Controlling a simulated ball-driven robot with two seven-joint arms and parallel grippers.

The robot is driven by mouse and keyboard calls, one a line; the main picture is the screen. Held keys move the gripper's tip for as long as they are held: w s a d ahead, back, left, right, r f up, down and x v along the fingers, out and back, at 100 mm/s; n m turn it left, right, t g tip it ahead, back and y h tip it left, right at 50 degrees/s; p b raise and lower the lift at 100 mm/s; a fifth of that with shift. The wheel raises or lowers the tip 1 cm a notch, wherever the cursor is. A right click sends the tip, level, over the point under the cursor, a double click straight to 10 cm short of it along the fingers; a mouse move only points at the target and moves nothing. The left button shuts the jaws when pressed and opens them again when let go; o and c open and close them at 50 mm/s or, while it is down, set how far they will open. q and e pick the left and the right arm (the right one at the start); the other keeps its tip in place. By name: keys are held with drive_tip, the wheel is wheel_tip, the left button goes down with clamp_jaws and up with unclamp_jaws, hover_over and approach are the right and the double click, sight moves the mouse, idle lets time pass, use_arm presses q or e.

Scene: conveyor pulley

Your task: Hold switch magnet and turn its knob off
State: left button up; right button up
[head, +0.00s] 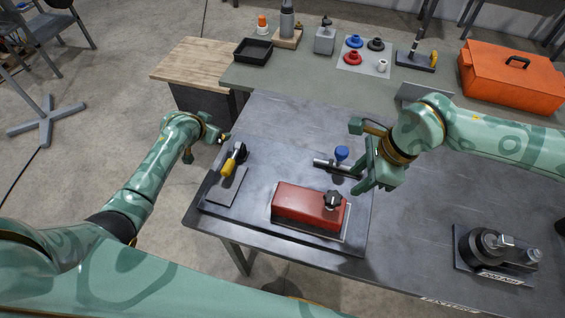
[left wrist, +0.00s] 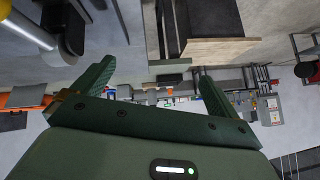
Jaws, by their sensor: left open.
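My right gripper (head: 356,157) is open, above and behind the red block. Its fingers are apart, near a blue-knobbed metal piece (head: 342,154), and I see nothing held. My left gripper (head: 207,148) is at the plate's far left corner, away from the red block. The left wrist view shows its two fingers (left wrist: 155,82) wide apart and empty.
A yellow-handled clamp (head: 232,162) stands at the plate's left side, near my left gripper. A black pulley fixture (head: 490,250) sits at the table's right. An orange toolbox (head: 512,78) and a black tray (head: 253,51) are at the back.

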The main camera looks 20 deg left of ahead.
use_arm(q)
drive_tip(key=w+d+r+h, duration=0.2)
drive_tip(key=d+r, duration=0.2)
drive_tip(key=d, duration=0.2)
wheel_tip(320, 180, up, 6)
drive_tip(key=m+g, duration=0.9)
drive_tip(key=m, duration=0.7)
hover_over(287, 195)
drive_tip(key=shift+y, duration=0.4)
wheel_tip(287, 195, down, 15)
drive_tip(key=shift+r, duration=0.1)
drive_tip(key=c, duration=1.7)
drive_tip(key=o, duration=0.9)
